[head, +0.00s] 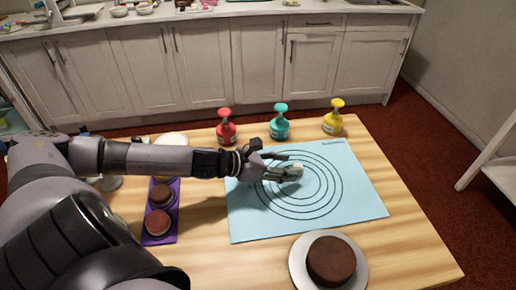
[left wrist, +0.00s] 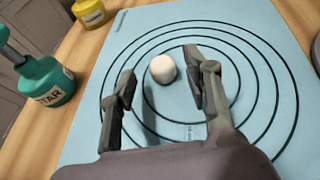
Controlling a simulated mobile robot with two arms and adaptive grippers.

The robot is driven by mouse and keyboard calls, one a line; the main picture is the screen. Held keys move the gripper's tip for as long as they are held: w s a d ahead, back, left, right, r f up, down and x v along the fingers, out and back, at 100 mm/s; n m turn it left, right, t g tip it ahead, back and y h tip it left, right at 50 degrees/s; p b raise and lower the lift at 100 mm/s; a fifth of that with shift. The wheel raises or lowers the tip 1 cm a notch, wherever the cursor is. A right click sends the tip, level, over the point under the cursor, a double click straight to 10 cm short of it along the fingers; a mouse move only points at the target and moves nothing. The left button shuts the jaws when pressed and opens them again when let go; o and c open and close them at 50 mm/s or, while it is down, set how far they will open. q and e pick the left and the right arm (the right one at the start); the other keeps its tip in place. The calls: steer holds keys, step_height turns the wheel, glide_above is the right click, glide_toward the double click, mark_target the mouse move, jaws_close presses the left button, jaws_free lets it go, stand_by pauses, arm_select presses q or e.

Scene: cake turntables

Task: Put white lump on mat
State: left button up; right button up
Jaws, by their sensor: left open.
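The white lump (left wrist: 163,69) rests on the light blue mat (left wrist: 85,145), inside the printed circles. In the head view the lump (head: 297,168) shows at the tips of my left gripper (head: 288,165), near the middle of the mat (head: 355,205). My left gripper is open; in the left wrist view its two fingers (left wrist: 160,78) stand apart on either side of the lump, with gaps between. Whether the fingers touch the mat cannot be told. My right gripper is not in view.
Red (head: 226,128), teal (head: 280,124) and yellow (head: 333,118) bottles stand behind the mat. A chocolate cake (head: 331,260) on a white turntable (head: 358,277) stands in front. A purple tray (head: 158,238) with small brown cakes lies left. The mat's right side is clear.

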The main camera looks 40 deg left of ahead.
arm_select(q)
steer(key=shift+v, duration=1.75)
steer(key=shift+s+a+r+p, duration=0.15)
steer(key=shift+s+r+p, duration=0.3)
steer(key=shift+p, duration=0.5)
steer(key=p+v, duration=0.2)
steer(key=v, duration=0.1)
steer(key=shift+p, duration=0.3)
steer(key=shift+p+v, duration=0.65)
steer(key=shift+v, duration=0.3)
steer(key=shift+a+f, duration=0.1)
steer(key=shift+f, duration=0.05)
